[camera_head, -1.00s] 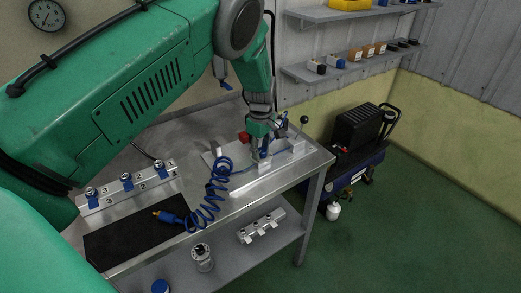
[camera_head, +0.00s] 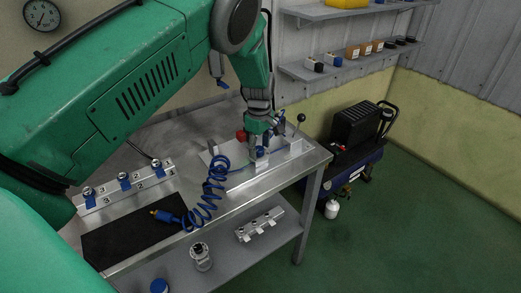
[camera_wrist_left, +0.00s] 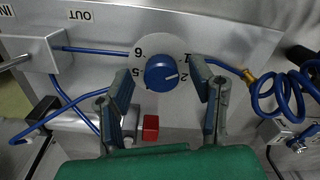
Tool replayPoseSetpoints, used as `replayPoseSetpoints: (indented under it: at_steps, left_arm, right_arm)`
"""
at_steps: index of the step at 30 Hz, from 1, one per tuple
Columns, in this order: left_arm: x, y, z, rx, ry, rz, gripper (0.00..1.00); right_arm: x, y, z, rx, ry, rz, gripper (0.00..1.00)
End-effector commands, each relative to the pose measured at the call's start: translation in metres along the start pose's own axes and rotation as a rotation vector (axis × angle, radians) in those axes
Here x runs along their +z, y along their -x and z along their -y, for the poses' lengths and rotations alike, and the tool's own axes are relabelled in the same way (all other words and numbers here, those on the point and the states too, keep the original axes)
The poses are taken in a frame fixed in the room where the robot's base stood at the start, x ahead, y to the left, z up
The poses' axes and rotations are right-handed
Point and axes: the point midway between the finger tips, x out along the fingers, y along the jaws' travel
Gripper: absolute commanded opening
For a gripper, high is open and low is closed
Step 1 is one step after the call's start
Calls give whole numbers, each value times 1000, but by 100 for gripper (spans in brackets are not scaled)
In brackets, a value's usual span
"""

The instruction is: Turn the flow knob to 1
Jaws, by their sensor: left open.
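My left gripper (camera_wrist_left: 161,82) is open, with one finger on each side of the knob. I see gaps, so the fingers look apart from it. In the head view my left gripper (camera_head: 259,150) points down over the metal fixture at the bench's right end. My right gripper is not in view.
A red block (camera_wrist_left: 151,127) sits near the knob. Blue tubing (camera_wrist_left: 92,50) runs left of it and a coiled blue hose (camera_wrist_left: 285,95) lies right. A numbered valve block (camera_head: 125,188) and black mat (camera_head: 130,232) occupy the bench's left. A lever with a black ball (camera_head: 301,118) stands at right.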

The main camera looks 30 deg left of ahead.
Motion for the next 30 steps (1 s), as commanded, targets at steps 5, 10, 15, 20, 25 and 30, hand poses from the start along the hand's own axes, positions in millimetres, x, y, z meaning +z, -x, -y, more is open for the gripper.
replayPoseSetpoints:
  at_steps: [5, 10, 15, 20, 25, 30]
  left_arm:
    - [1, 36, -2, 4, 0, -1, 50]
    - [2, 72, -2, 1, -1, 0, 50]
    - [2, 97, -2, -2, -1, 0, 50]
    - [3, 108, -2, -4, -1, 1, 50]
    - [3, 109, -2, -5, -1, 1, 50]
    - [3, 109, -2, -4, -1, 1, 50]
  right_arm:
    - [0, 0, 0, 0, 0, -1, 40]
    - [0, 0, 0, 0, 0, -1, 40]
    - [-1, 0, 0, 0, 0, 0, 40]
    - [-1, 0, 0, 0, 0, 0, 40]
    - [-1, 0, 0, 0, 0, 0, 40]
    - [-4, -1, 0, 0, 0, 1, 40]
